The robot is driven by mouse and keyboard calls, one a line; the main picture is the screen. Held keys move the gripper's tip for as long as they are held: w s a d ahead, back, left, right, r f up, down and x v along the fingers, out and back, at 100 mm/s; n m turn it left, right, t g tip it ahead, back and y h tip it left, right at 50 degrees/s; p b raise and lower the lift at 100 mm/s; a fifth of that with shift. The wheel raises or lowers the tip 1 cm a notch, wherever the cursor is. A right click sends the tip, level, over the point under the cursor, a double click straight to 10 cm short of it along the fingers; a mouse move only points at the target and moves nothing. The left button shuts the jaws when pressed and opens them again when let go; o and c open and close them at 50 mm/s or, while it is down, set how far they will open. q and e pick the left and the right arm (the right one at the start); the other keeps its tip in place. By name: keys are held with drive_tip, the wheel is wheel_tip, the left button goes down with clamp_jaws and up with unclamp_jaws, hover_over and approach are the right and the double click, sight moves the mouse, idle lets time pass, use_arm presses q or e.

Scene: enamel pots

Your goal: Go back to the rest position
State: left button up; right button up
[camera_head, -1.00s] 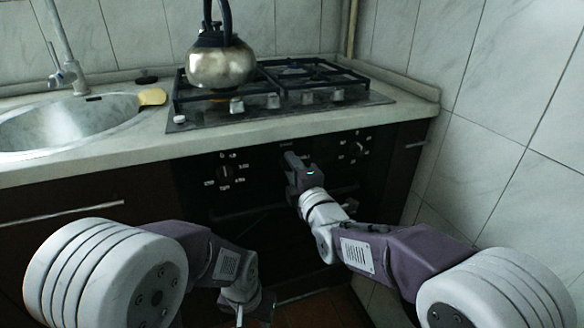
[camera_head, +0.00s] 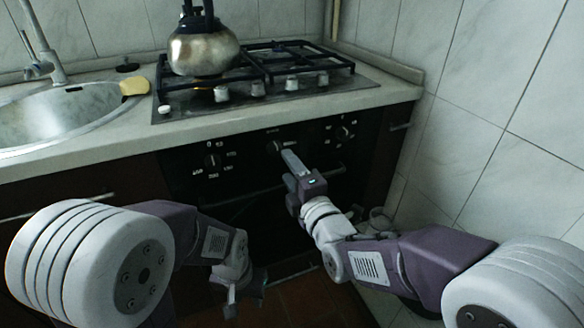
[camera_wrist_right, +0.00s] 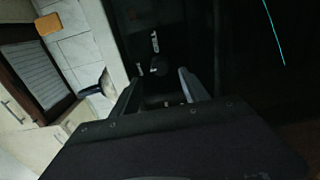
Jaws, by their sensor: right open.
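My right gripper (camera_head: 291,163) is in front of the black oven's control panel (camera_head: 245,150), near its middle knob (camera_head: 274,147). In the right wrist view the fingers (camera_wrist_right: 158,92) are spread, with a dark knob (camera_wrist_right: 160,67) seen between and beyond them; nothing is held. I cannot tell if a finger touches the panel. My left gripper (camera_head: 243,288) hangs low in front of the oven, pointing down, with nothing visible in it. Whether its fingers are apart is unclear.
A metal kettle (camera_head: 202,52) stands on the gas hob (camera_head: 300,72), with an orange glow beneath. A sink (camera_head: 60,112) and yellow sponge (camera_head: 134,86) are to the left. The counter edge (camera_head: 120,150) overhangs the cabinets. A tiled wall (camera_head: 490,120) bounds the right.

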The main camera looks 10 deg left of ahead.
drive_tip(key=shift+v, duration=0.95)
